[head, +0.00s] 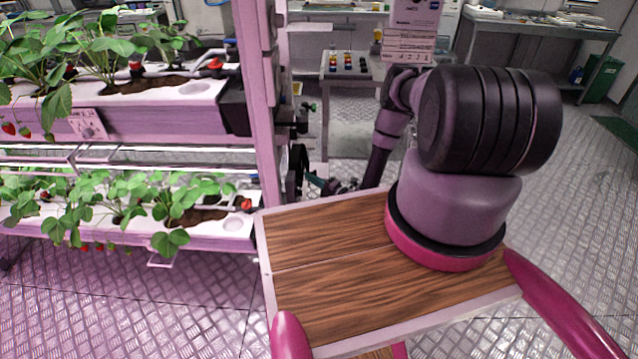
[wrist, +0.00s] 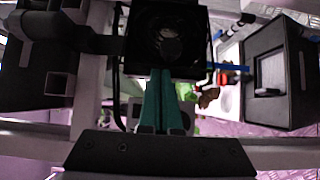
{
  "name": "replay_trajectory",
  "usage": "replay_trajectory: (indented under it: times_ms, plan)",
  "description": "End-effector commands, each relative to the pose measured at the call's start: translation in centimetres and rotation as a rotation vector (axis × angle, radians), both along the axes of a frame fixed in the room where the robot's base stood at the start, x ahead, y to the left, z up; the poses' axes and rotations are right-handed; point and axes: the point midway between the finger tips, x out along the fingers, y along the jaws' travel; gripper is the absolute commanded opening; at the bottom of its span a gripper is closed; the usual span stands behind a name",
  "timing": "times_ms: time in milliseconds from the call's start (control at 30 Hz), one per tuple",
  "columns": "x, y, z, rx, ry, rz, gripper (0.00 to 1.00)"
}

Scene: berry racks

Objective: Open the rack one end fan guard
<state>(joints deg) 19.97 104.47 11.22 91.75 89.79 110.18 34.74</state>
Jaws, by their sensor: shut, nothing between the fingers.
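In the wrist view a black square fan unit (wrist: 165,15) with a dark round middle fills the top centre. I take it for the end fan and its guard; whether the guard stands open I cannot tell. In the head view a black round part (head: 298,163) shows nearly edge-on beside the rack's end post. My gripper (wrist: 165,72) has teal fingers pressed together, with nothing between them. Their tips overlap the fan unit's lower edge; contact is unclear. In the head view the gripper (head: 312,181) is small and partly hidden, at the rack's end.
The pink-lit rack's end post (head: 262,120) stands left of my arm. Strawberry plants grow in an upper trough (head: 160,118) and a lower trough (head: 215,240). In the wrist view a black box-like frame (wrist: 280,75) is at right. Open floor (head: 590,200) lies to the right.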

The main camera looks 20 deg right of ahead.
Motion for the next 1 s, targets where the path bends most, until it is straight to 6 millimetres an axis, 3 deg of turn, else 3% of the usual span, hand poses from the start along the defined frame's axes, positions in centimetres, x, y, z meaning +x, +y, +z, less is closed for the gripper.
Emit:
replay_trajectory:
  times_ms: [633,833,1000]
  plan:
    - [0.5,0.0,0.0,-0.001,-0.002,0.024,0.00]
    - [0.5,-1.5,0.1,-0.004,-0.004,0.111,0.00]
    - [0.1,-3.9,0.0,-0.006,-0.003,0.236,0.00]
